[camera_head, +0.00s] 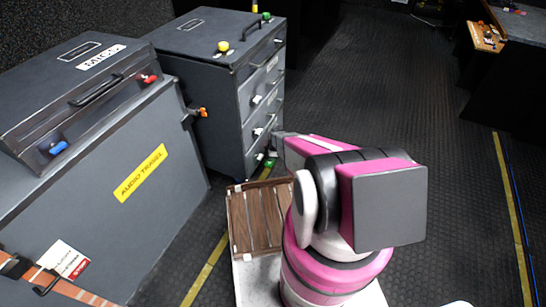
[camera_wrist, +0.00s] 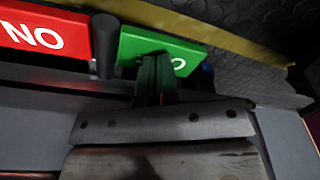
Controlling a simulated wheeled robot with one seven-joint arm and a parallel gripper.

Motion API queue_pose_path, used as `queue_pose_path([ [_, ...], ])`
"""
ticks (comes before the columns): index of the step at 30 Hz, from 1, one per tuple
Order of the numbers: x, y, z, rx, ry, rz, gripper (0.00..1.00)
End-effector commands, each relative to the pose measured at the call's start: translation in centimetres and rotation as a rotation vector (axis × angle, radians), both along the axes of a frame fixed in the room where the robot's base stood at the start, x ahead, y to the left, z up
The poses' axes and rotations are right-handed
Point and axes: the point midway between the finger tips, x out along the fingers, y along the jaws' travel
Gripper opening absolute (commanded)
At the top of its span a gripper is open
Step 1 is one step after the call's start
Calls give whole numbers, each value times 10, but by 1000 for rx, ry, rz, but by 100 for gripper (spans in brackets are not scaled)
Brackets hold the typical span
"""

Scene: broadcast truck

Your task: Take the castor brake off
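The grey drawer cabinet (camera_head: 215,95) stands low on the floor at the back. A green pedal (camera_head: 270,162) shows at its foot, just past my arm. In the wrist view the green pedal (camera_wrist: 190,52) lies right of a red pedal (camera_wrist: 45,32) marked "NO", with a dark post (camera_wrist: 105,45) between them. Part of the green pedal's lettering is hidden behind my fingers. My gripper (camera_wrist: 155,62) has its two fingers close together, with nothing seen between them. Their tips overlap the green pedal's near edge; I cannot tell whether they touch it. The arm hides the fingertips in the head view.
A large grey case labelled "AUDIO TRAVEL" (camera_head: 140,172) stands on the left, with an orange strap (camera_head: 60,285). Dark open floor (camera_head: 400,90) lies to the right, with a yellow line (camera_head: 512,220).

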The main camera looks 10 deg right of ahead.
Motion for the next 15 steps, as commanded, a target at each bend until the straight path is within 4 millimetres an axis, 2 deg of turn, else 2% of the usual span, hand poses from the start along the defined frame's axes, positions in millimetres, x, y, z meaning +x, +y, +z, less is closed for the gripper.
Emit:
queue_pose_path([
  [8,0,0,-1,0,0,0,0],
  [15,0,0,12,0,-1,0,0],
])
